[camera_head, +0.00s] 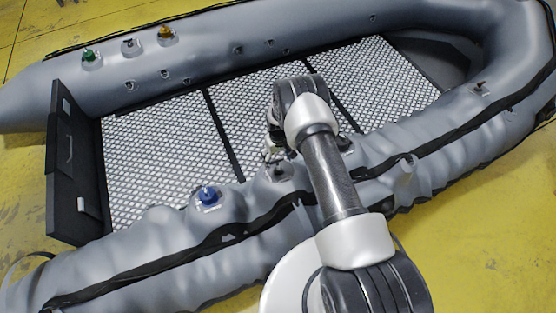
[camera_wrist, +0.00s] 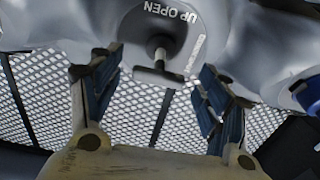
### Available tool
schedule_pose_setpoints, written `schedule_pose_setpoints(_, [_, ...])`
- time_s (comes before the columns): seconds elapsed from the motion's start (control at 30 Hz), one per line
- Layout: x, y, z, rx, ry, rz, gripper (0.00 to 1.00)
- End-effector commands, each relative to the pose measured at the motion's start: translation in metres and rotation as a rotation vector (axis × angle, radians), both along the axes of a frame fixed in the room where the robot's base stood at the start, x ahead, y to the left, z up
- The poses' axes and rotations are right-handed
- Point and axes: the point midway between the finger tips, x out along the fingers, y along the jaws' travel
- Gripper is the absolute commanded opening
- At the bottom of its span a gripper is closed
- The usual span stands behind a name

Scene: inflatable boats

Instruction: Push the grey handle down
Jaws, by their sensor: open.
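The grey handle (camera_wrist: 158,66) is a T-shaped bar on a short stem, standing out from a round grey plate marked "UP OPEN". In the wrist view it shows between and just beyond my fingers, and I see no contact. My gripper (camera_wrist: 160,78) is open and empty, its two blue-padded fingers spread to either side of the handle. In the head view my gripper (camera_head: 272,148) hangs at the near tube of the boat, by a grey valve (camera_head: 279,172) that it partly hides. Another grey handle (camera_head: 128,43) sits on the far tube.
A blue handle (camera_head: 208,194) sits left on the near tube; it also shows in the wrist view (camera_wrist: 309,95). A green handle (camera_head: 89,54) and a yellow handle (camera_head: 165,33) flank the far grey one. The boat's patterned floor (camera_head: 155,150) is bare.

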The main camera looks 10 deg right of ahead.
Motion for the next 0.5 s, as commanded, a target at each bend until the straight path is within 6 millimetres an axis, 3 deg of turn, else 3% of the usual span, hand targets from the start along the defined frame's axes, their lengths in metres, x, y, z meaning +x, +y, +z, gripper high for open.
schedule_pose_setpoints(0.27, [0.0003,0.0,-0.001,0.0,-0.001,0.0,0.7])
schedule_pose_setpoints(0.5, [0.0002,0.0,-0.0009,0.0,0.0,0.0,0.55])
